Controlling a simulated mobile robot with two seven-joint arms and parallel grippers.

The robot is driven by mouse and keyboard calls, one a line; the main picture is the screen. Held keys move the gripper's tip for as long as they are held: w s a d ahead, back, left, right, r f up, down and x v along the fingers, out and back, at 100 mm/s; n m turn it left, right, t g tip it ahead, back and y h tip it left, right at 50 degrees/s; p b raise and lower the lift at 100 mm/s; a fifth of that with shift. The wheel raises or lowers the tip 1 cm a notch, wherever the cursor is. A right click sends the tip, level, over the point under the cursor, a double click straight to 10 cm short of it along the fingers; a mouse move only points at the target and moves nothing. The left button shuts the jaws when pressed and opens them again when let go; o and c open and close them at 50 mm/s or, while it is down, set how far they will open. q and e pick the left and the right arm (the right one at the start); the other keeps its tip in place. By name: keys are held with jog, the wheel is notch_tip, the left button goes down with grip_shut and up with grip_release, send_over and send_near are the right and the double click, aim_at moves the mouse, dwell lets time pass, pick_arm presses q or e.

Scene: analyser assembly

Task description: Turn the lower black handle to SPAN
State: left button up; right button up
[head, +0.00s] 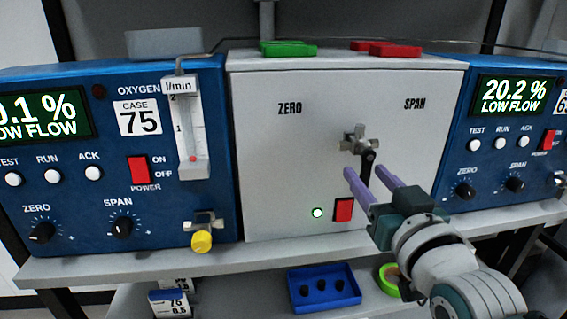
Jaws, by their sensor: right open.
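A black handle (368,159) hangs down from a grey metal cross-shaped fitting (354,140) on the front of the white box (290,165). The ZERO label (289,108) is up and left of it, and the SPAN label (414,104) is up and right. My right gripper (364,171) is open, its two purple fingers pointing at the box front. The fingertips are just below and either side of the handle; the handle's lower end shows in the gap between them. I cannot tell whether they touch it. My left gripper is out of view.
Blue analysers stand at left (90,180) and right (500,140) of the white box. A red switch (343,210) and a lit green lamp (317,212) sit below the handle, near my right gripper. A blue tray (325,299) lies on the lower shelf.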

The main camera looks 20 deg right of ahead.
grip_shut()
dwell(0.5)
